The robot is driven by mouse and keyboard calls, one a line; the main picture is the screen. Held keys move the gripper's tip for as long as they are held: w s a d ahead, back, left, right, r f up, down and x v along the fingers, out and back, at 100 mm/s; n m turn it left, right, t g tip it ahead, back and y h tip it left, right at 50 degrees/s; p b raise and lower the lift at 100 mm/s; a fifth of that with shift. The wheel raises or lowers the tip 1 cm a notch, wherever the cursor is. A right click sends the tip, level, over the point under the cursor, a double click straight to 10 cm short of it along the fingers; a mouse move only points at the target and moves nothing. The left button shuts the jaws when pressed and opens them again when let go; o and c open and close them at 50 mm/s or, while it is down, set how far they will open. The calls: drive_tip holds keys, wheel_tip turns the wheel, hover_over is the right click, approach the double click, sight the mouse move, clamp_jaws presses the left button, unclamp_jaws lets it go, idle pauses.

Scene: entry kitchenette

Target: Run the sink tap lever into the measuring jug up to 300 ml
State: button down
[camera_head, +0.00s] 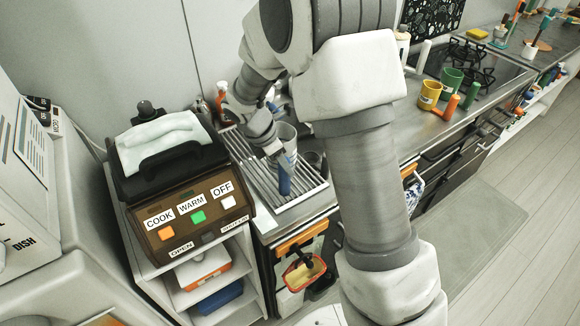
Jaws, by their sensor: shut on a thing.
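My gripper (274,150) reaches down over the drainboard (254,170) beside the sink. It is shut on the measuring jug (288,139), a pale grey, see-through vessel with blue markings. A blue upright part (283,180), which looks like the jug's handle, shows just below my fingers. My wrist and fingers hide part of the jug, so I cannot read a water level in it. The spout and any water stream are not clearly visible.
A brown cooker (192,200) with COOK, WARM and OFF buttons stands left of the drainboard. A yellow mug (430,94) and a green mug (451,80) stand on the counter to the right, before the hob (478,68). My arm blocks the middle of the view.

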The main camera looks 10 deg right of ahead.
drive_tip(key=w+a+p, duration=0.2)
drive_tip(key=w+a, duration=0.1)
drive_tip(key=w, duration=0.6)
drive_tip(key=shift+a+f+p, duration=0.2)
drive_tip(key=shift+a+p, duration=0.15)
drive_tip(key=shift+p, duration=0.05)
drive_tip(key=shift+f, duration=0.45)
idle(1.4)
drive_tip(key=shift+c, duration=2.2)
unclamp_jaws()
drive_tip(key=shift+s, duration=0.1)
